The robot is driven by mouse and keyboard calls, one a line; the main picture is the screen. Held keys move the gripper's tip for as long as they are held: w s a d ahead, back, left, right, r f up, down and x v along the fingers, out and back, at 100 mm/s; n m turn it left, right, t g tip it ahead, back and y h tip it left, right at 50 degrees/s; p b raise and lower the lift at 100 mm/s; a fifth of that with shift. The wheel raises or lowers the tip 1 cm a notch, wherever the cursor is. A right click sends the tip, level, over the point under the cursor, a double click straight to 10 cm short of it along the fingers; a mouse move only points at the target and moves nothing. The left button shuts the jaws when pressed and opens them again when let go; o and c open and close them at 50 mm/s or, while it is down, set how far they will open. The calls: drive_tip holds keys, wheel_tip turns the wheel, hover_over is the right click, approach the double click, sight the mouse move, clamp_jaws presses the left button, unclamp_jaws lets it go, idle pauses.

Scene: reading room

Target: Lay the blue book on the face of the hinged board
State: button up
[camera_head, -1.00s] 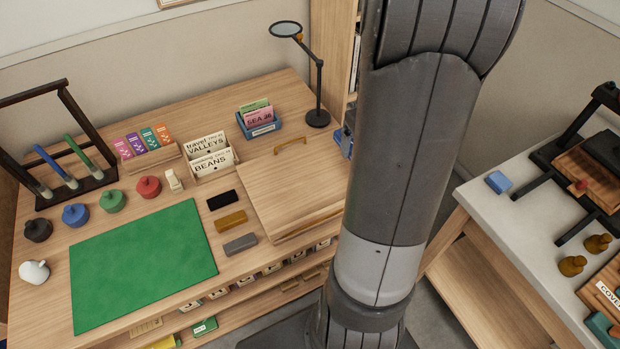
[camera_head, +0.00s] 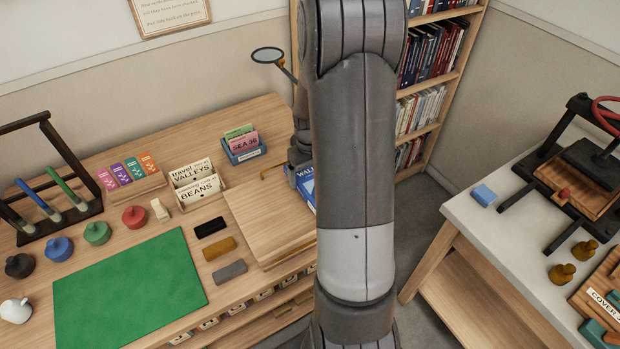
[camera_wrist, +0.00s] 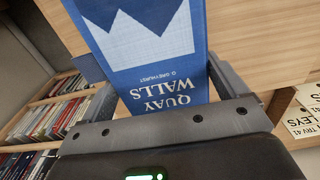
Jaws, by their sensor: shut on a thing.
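The blue book (camera_wrist: 165,65) is in my gripper (camera_wrist: 172,95) in the wrist view, its cover with a white crown-like shape and the words "QUAY WALLS" facing the camera. The fingers are at its two side edges. In the head view, part of the blue book (camera_head: 306,184) shows at the left side of my arm, beside the hinged board; the arm hides the rest and most of the gripper. The hinged board (camera_head: 262,215) is a pale wooden panel with a brass handle at its back edge, lying low on the desk. I cannot tell whether the book touches it.
A green mat (camera_head: 130,290), small blocks (camera_head: 220,248) and card holders (camera_head: 195,182) lie left of the board. A blue card box (camera_head: 243,150) and a magnifier lamp (camera_head: 268,55) stand behind. A bookcase (camera_head: 430,90) is behind my arm. A side table (camera_head: 480,215) with a press stands right.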

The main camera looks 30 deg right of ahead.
drive_tip(key=shift+f, duration=1.3)
drive_tip(key=shift+f, duration=0.1)
drive_tip(key=o, duration=1)
drive_tip(key=shift+c, duration=0.2)
wheel_tip(320, 180, up, 12)
drive_tip(key=shift+r, duration=0.1)
drive_tip(key=s+a+r+t, duration=0.5)
drive_tip(key=s+a+r, duration=1.2)
drive_tip(key=s+a, duration=0.1)
drive_tip(key=shift+s+t, duration=0.3)
drive_tip(key=shift+s, duration=0.3)
